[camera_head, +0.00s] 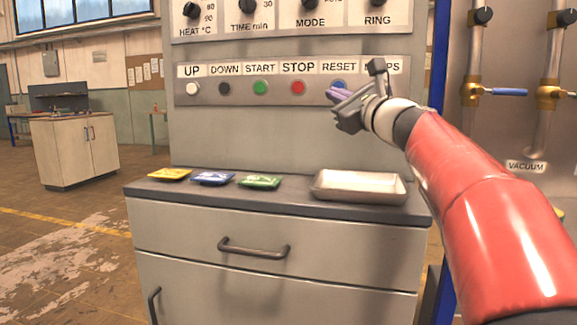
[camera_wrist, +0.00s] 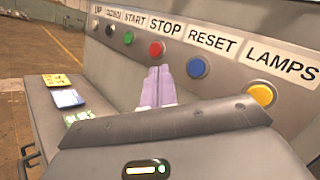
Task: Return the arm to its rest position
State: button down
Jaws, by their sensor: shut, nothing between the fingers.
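My red arm (camera_head: 475,205) reaches in from the right of the head view. My gripper (camera_head: 340,93) is in front of the button panel, near the blue RESET button (camera_head: 339,85), which it partly covers. In the wrist view the gripper's pale purple fingers (camera_wrist: 158,87) are together and empty.
A cabinet top (camera_head: 290,203) below the panel holds yellow (camera_head: 170,174), blue (camera_head: 213,178) and green (camera_head: 260,181) packets and a metal tray (camera_head: 358,187). Pipes with valves (camera_head: 480,91) stand at the right. The floor at the left (camera_head: 60,235) is open.

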jog(key=s+a+f+n+g, duration=0.5)
jog(key=s+f+n, duration=0.3)
jog(key=s+f, duration=0.3)
jog(key=s+d+f+n+g+h, duration=0.1)
jog(key=s+f+n+g+h, duration=0.1)
jog(key=s+f+n, duration=0.3)
jog(key=s+d+f+n+g+h, duration=0.2)
jog(key=s+f+n, duration=0.4)
jog(key=s+f, duration=0.5)
jog(key=s+d+f+n+g+h, duration=0.2)
jog(key=s+f+n+g+h, duration=0.2)
jog(key=s+f, duration=0.4)
notch_tip(320, 180, down, 8)
jog(key=shift+d+r+n+h, duration=0.1)
jog(key=shift+d+n+h, duration=0.05)
jog(key=shift+n+h, duration=0.5)
jog(key=c, duration=2.1)
grip_release()
jog(key=shift+c, duration=0.2)
